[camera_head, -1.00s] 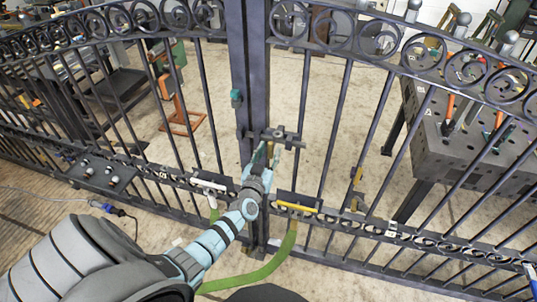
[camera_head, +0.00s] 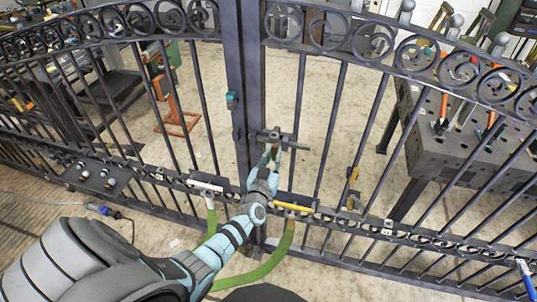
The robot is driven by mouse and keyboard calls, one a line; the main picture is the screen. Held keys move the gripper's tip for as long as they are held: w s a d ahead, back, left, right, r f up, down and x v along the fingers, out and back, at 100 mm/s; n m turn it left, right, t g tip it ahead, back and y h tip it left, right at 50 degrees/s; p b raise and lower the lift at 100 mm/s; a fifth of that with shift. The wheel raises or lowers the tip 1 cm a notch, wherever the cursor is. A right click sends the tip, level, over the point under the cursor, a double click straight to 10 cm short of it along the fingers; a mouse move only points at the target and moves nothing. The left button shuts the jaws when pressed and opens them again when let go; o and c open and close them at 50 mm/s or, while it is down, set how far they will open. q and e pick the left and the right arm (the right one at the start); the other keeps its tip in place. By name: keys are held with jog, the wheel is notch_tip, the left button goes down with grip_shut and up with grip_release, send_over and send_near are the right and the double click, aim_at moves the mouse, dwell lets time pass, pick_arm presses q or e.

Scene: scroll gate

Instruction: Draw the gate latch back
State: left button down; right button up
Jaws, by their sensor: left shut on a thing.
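The gate latch (camera_head: 279,137) is a dark horizontal bolt with a short upright knob, on the right leaf just right of the dark central post (camera_head: 241,80). Its right end sticks out over the bars. My left gripper (camera_head: 271,155) reaches up from below and is shut on the latch at its knob; the fingers partly hide the contact. A gap seems to show between the bolt's left end and the post, but I cannot tell exactly where that end sits. My right gripper is not in view.
The scrollwork gate (camera_head: 330,60) spans the view. A grey perforated workbench (camera_head: 440,150) stands behind the right leaf. A teal-capped fitting (camera_head: 232,100) sits on the post.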

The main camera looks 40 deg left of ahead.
pick_arm(q)
jog(key=c, duration=1.9)
grip_release()
jog(key=shift+d+f, duration=0.1)
jog(key=o, duration=0.3)
jog(key=shift+w+d, duration=0.1)
jog(key=shift+d, duration=0.15)
jog(key=shift+o, duration=0.2)
jog(key=v, duration=1.2)
